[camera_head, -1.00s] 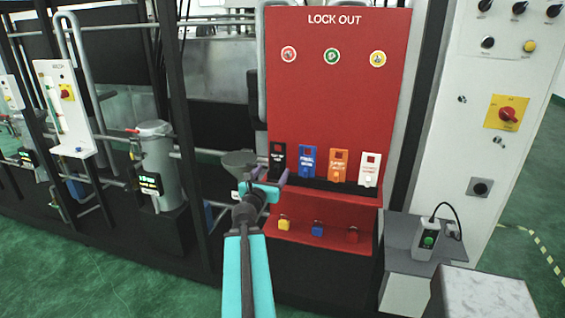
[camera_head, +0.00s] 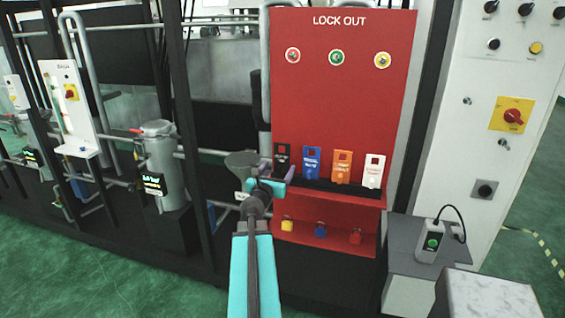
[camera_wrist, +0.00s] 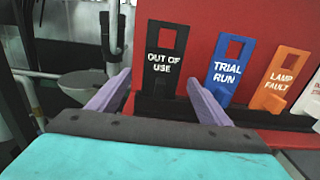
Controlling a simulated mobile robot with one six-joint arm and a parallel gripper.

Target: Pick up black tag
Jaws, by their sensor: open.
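The black tag (camera_wrist: 165,60), lettered "OUT OF USE", stands upright at the left end of the tag row on the red lockout board. In the wrist view it lies ahead, between the two purple fingers of my gripper (camera_wrist: 158,98). The fingers are open, and nothing is held between them. In the head view my gripper (camera_head: 274,176) is in front of the black tag (camera_head: 281,152), covering its lower part. I cannot tell from these frames how far the fingertips are from the tag.
Blue (camera_head: 310,161), orange (camera_head: 341,166) and white (camera_head: 373,171) tags stand to the right of the black one. The red lockout board (camera_head: 340,105) rises behind them. Yellow, blue and red padlocks sit on the lower red shelf. A grey funnel (camera_head: 240,160) and pipes are left.

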